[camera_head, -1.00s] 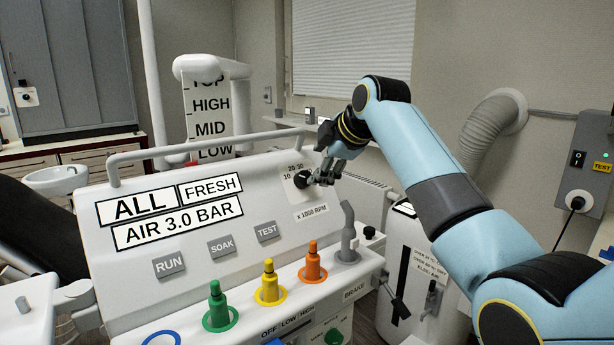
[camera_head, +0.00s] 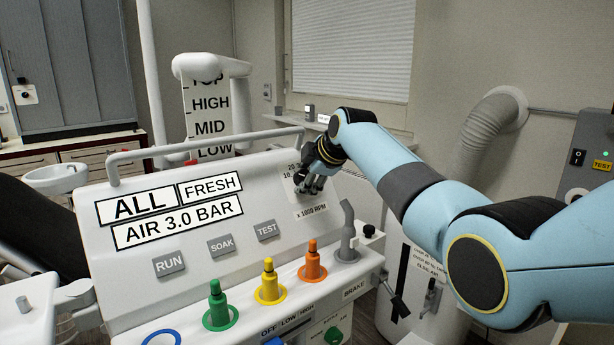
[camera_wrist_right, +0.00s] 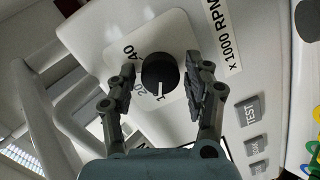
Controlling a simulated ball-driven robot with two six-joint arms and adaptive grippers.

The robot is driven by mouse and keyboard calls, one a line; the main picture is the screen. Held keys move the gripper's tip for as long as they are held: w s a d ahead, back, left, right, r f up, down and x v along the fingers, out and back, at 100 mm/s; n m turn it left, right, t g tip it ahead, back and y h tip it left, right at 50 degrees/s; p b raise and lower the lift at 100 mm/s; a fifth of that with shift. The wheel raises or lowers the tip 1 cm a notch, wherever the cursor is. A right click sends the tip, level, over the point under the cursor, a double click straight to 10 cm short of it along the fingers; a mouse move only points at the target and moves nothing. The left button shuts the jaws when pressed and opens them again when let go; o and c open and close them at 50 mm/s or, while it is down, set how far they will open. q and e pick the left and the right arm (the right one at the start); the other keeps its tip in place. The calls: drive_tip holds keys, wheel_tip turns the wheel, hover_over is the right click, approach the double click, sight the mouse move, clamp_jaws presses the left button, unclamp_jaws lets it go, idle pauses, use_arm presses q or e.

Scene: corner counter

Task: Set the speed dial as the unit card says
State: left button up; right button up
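The speed dial is a round black knob (camera_wrist_right: 160,74) on a white plate with numbers, labelled x 1000 RPM, shown in the right wrist view. A white mark on it points to the lower side, near the start of the number 1-. My right gripper (camera_wrist_right: 162,82) is open, with one finger on each side of the knob and gaps between. In the head view, my right gripper (camera_head: 312,184) is at the dial plate (camera_head: 292,190) and hides the knob. The unit card (camera_head: 170,210) reads ALL, FRESH, AIR 3.0 BAR. My left gripper is not in view.
RUN (camera_head: 170,264), SOAK (camera_head: 221,244) and TEST (camera_head: 267,231) buttons sit below the card. Green (camera_head: 217,307), yellow (camera_head: 269,281) and orange (camera_head: 312,261) plugs stand along the ledge. A grey handpiece (camera_head: 347,234) stands right of them. A rail (camera_head: 210,147) runs along the panel's top.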

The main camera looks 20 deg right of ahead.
drive_tip(key=c, duration=0.8)
